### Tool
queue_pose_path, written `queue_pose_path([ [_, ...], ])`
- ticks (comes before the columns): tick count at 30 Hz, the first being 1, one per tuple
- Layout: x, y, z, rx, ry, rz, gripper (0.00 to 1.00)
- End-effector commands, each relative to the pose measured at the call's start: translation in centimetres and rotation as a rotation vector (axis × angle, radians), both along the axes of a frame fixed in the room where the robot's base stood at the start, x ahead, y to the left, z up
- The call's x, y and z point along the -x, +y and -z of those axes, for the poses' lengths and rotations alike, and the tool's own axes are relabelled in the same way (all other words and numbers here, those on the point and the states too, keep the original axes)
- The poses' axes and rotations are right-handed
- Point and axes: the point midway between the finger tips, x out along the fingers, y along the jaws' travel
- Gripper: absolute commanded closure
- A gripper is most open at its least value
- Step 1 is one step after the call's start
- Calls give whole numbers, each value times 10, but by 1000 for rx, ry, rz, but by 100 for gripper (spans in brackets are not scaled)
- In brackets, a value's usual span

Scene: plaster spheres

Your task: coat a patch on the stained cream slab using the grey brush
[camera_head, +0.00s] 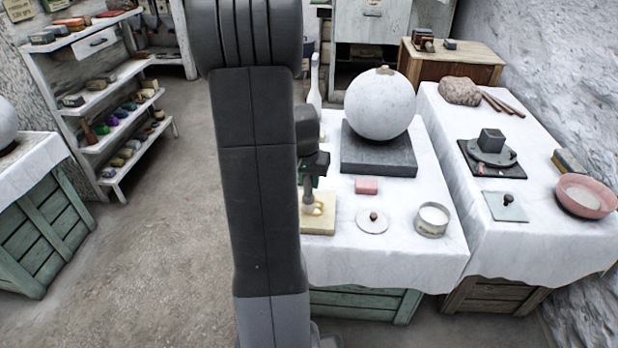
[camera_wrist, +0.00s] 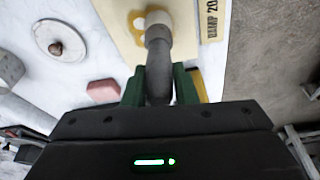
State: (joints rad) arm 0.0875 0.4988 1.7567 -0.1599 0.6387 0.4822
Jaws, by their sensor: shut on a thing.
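The cream slab (camera_head: 318,228) lies at the left front edge of the middle white-clothed table. I cannot tell whether the bristles touch the slab. My arm hides the slab's left side in the head view.
On the same table are a pink block (camera_head: 367,186), a white disc with a knob (camera_head: 372,225), a round tin (camera_head: 432,222), and a large pale sphere (camera_head: 380,105) on a dark plinth (camera_head: 378,160). A second table at right holds a pink bowl (camera_head: 586,197).

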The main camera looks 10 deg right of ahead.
Motion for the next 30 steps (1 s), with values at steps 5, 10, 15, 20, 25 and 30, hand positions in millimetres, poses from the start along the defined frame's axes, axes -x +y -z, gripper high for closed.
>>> queue_pose_path([
  [5, 7, 2, -1, 0, -2, -1, 98],
  [10, 14, 4, 0, 0, -2, -1, 98],
  [15, 21, 6, 0, 0, -2, 0, 98],
  [20, 20, 6, 0, 0, -2, 0, 98],
  [25, 12, 3, -2, 0, -1, 0, 98],
  [30, 5, 1, -2, 1, -2, 0, 98],
])
